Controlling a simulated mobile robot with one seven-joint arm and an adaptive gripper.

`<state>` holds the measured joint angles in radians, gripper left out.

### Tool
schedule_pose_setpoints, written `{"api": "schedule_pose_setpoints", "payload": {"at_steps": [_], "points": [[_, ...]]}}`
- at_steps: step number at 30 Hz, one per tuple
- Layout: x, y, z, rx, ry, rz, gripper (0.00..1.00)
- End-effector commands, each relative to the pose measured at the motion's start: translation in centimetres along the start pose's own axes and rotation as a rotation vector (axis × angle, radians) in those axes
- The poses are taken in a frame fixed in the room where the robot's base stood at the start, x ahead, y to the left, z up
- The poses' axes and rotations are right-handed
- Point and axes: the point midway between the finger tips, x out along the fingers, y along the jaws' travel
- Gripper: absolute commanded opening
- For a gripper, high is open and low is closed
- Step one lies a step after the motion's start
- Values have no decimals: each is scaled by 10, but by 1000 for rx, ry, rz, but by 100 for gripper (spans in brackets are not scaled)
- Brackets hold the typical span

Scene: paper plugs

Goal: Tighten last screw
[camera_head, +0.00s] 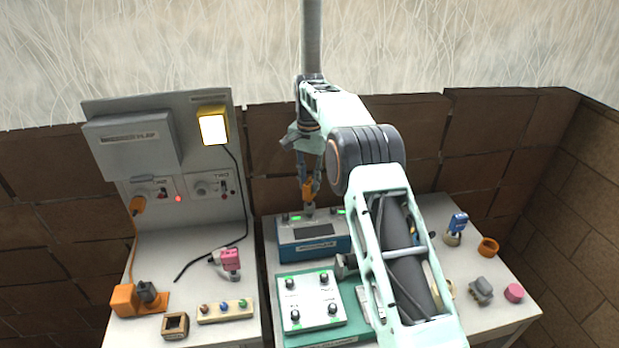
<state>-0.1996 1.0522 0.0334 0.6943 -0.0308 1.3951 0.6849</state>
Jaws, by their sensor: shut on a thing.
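A white square plate (310,299) lies on a green base (353,327) at the front centre of the bench. It has a dark screw head near each corner, with small green marks by the edges. I cannot tell from here how tight each screw is. My gripper (308,180) is behind the plate, pointing down over the blue box (326,249). It is shut on an orange tool (308,190), held upright. The tool's lower end is at a grey piece on top of the box; whether it sits inside is unclear.
Left stands a grey panel (217,185) with a lit lamp (213,128) and cables. In front are a pink-headed tool (231,260), an orange plug block (125,299) and a peg strip (226,311). Right are a blue-topped piece (458,223), an orange ring (488,247) and a pink cylinder (514,293).

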Motion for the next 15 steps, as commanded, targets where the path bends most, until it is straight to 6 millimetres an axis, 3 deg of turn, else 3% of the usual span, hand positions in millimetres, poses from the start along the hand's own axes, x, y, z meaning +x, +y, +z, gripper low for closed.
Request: {"api": "schedule_pose_setpoints", "payload": {"at_steps": [15], "points": [[1,0,0,-620,1,-1,0]]}}
